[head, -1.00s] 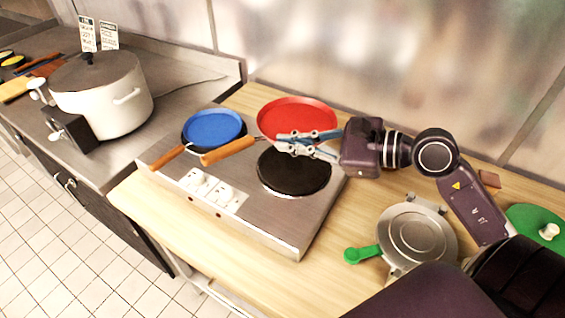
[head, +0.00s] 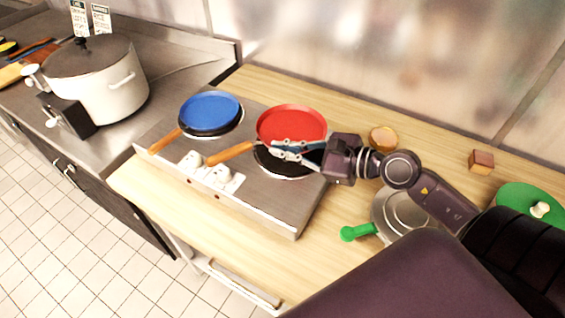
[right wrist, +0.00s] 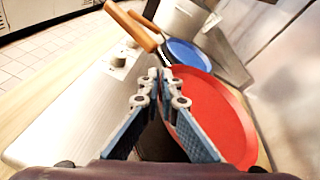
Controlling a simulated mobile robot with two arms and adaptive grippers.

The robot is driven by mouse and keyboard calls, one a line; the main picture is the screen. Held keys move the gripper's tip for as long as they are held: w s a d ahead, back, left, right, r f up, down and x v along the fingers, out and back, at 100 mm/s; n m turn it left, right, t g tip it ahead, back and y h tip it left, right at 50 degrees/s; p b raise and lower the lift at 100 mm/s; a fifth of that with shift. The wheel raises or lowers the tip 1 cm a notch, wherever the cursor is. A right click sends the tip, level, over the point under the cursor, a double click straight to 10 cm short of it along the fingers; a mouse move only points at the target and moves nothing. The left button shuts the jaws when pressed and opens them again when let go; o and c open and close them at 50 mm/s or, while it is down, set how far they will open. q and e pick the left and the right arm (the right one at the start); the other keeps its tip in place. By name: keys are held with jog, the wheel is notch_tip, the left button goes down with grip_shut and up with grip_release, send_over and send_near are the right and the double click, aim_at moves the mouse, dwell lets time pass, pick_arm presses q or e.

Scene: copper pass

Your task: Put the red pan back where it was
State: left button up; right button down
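The red pan (head: 292,122), with a wooden handle (head: 232,152), is over the back part of the right burner (head: 283,168) of the steel two-burner stove (head: 265,208). The burner's dark front part shows below it. My right gripper (head: 277,146) is shut on the pan near where the handle joins it. In the right wrist view the pan (right wrist: 215,110) lies beside the fingers (right wrist: 160,78), its handle pointing up and left. I cannot tell whether the pan touches the burner. My left gripper is not in view.
A blue pan (head: 209,108) sits on the left burner. A large lidded pot (head: 115,92) stands at left. Right of the stove are a round brown thing (head: 383,138), a green-handled metal appliance (head: 400,208), a small block (head: 481,161) and a green lid (head: 520,203).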

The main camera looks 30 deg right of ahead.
aim_at(283, 172)
jog(key=shift+f, duration=2.65)
jog(key=shift+b, duration=0.3)
jog(key=shift+f, duration=0.15)
jog(key=c, duration=2.2)
grip_release()
jog(key=shift+o, duration=0.2)
jog(key=shift+s, duration=0.15)
jog(key=b+v, duration=0.4)
jog(key=v, duration=0.6)
jog(key=shift+s+d, duration=0.2)
jog(key=shift+d, duration=0.1)
jog(key=shift+s+d+r+b, duration=0.25)
jog(key=shift+s+r+b, duration=0.1)
jog(key=shift+s+r, duration=0.1)
